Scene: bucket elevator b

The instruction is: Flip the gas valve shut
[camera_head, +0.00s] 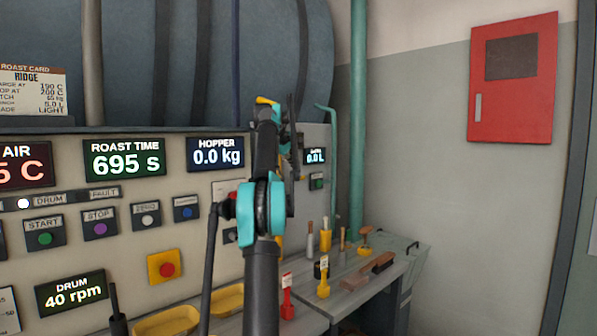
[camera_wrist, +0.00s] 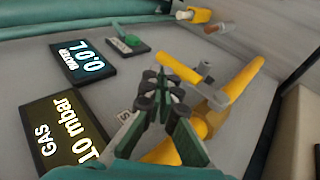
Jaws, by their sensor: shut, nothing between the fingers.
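In the wrist view the yellow gas valve and pipework (camera_wrist: 214,98) lie just right of my gripper (camera_wrist: 161,85). One yellow arm slants up left and another slants up right from the hub. I cannot tell for sure which arm is the lever. The gas display (camera_wrist: 62,138) beside it reads 10 mbar. My gripper's dark fingertips are together and empty, close to the upper-left yellow arm; contact is unclear. In the head view my arm hides most of the valve area and the fingertips.
The water display (camera_wrist: 82,62) reads 0.0 L, with a green switch (camera_wrist: 127,41) beside it. In the head view a bench (camera_head: 352,295) with brushes and tools stands below right. A teal pipe (camera_head: 357,120) and red cabinet (camera_head: 512,78) are farther right.

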